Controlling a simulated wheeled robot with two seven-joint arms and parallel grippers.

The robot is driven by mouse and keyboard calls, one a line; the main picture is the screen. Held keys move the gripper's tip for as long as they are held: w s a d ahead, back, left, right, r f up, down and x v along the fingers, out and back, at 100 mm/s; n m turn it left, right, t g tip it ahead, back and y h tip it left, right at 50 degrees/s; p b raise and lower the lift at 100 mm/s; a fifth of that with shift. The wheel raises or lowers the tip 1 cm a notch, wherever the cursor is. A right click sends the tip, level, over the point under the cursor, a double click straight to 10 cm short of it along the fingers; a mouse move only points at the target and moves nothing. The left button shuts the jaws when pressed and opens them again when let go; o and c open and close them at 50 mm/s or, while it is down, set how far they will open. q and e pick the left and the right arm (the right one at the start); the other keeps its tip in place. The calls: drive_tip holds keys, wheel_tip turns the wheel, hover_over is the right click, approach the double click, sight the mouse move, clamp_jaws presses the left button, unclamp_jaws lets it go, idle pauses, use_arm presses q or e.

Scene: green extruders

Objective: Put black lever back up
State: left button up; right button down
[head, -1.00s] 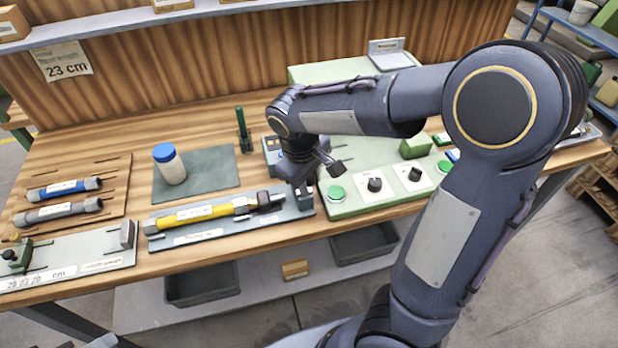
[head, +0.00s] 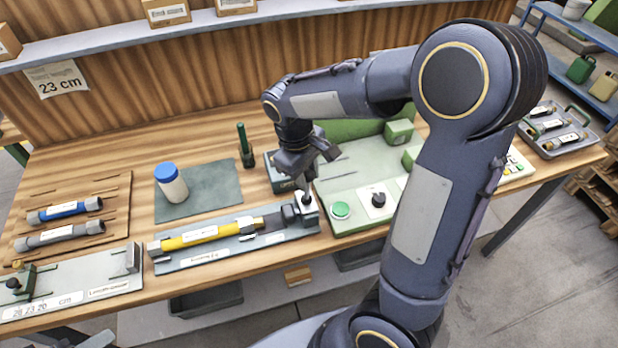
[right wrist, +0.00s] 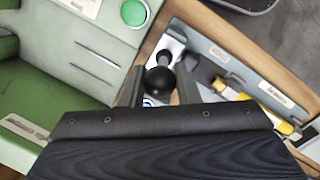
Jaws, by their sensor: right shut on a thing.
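The black lever (head: 306,201) is at the right end of a grey fixture plate (head: 212,264) that holds a yellow tube (head: 205,235). In the right wrist view its round black knob (right wrist: 160,80) sits between the two fingers of my right gripper (right wrist: 158,88). In the head view my right gripper (head: 304,184) points down at the lever and is shut on it. The gripper and wrist hide part of the lever. The lever's exact tilt is hard to tell. My left gripper is not in view.
A green-grey panel with a green button (head: 340,210) and a black knob (head: 378,199) stands just right of the lever. A blue-capped white bottle (head: 171,184) stands on a dark mat behind the fixture. Blue and grey tubes (head: 65,211) lie on the left.

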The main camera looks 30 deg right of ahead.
drive_tip(key=shift+w+d, duration=0.2)
drive_tip(key=shift+w, duration=0.5)
drive_tip(key=c, duration=1.1)
unclamp_jaws()
drive_tip(key=shift+c, duration=0.2)
wheel_tip(320, 180, up, 8)
drive_tip(key=a, duration=0.1)
drive_tip(key=shift+w+f, duration=0.15)
drive_tip(key=shift+w, duration=0.1)
